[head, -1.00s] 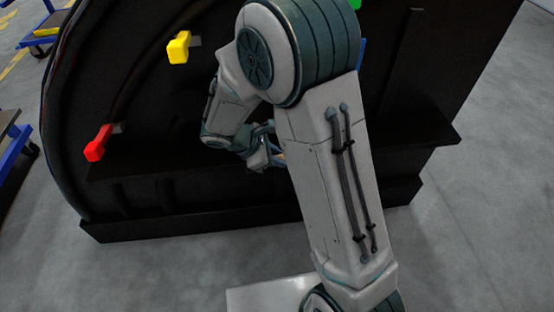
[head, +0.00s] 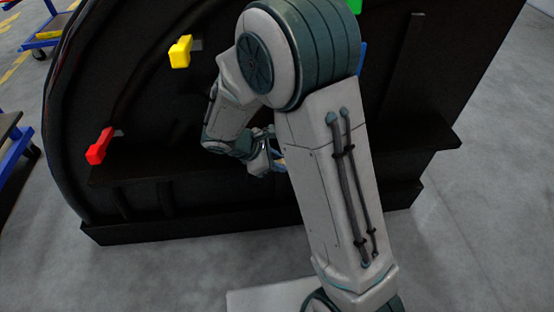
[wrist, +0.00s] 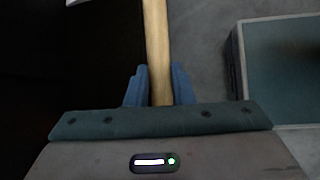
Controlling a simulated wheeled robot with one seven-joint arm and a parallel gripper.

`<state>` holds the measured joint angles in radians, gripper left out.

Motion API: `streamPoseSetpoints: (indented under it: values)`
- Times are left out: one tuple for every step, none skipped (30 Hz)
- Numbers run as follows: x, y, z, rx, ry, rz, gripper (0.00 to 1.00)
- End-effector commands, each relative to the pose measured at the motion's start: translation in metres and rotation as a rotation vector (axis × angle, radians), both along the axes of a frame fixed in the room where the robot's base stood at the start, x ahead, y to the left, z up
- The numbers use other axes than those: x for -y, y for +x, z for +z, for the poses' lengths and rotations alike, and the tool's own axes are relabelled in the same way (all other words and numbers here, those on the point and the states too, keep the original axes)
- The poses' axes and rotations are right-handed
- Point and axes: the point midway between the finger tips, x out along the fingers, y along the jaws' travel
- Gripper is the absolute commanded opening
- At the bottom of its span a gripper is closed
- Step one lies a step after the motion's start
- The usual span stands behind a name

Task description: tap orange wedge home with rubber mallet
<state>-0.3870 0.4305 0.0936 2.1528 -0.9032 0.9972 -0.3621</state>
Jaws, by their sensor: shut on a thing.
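My gripper (wrist: 158,85) is shut on a light wooden handle (wrist: 156,40) in the wrist view. The handle runs up out of the top of that view, and no mallet head shows there. In the head view my gripper (head: 268,158) is low in front of the black nosecone (head: 400,150), by its ledge, and partly hidden by my arm. No orange wedge can be made out. A red wedge (head: 99,146) sits at the left of the nosecone and a yellow wedge (head: 180,51) higher up. A green piece (head: 354,5) and a blue piece (head: 362,58) show partly behind my arm.
A black ledge (head: 130,172) juts out along the nosecone's lower part. Blue carts (head: 45,38) stand at the far left. Grey floor (head: 480,230) is open at the right and front. In the wrist view a teal-topped surface (wrist: 285,70) lies at the right.

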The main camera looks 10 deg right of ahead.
Motion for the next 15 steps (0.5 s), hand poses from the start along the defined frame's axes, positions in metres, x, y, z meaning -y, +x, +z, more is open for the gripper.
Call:
streamPoseSetpoints:
  values:
    - [0.000, 0.000, 0.000, 0.001, 0.000, 0.000, 0.00]
    - [0.000, 0.000, 0.000, 0.001, 0.000, 0.000, 0.00]
    - [0.000, 0.001, 0.000, 0.001, 0.000, 0.000, 0.00]
    - [0.000, 0.001, 0.001, 0.001, 0.000, 0.000, 0.00]
    - [0.000, 0.003, 0.001, 0.001, 0.000, 0.000, 0.00]
    - [0.000, 0.005, 0.001, 0.001, 0.000, -0.002, 0.00]
    - [0.000, 0.007, 0.001, 0.001, 0.000, -0.002, 0.00]
    - [0.000, 0.009, 0.001, 0.001, 0.000, -0.002, 0.00]
    - [0.001, 0.013, 0.001, 0.001, 0.000, -0.002, 0.00]
    - [0.001, 0.016, 0.001, 0.001, 0.000, -0.002, 0.00]
    - [0.001, 0.020, 0.001, 0.001, 0.000, -0.002, 0.00]
    - [0.001, 0.023, 0.001, 0.000, -0.001, -0.002, 0.00]
    - [0.001, 0.026, 0.001, 0.001, -0.001, -0.002, 0.00]
    - [0.001, 0.028, 0.001, 0.002, -0.001, -0.002, 0.00]
    - [0.001, 0.030, 0.001, 0.001, -0.001, -0.002, 0.00]
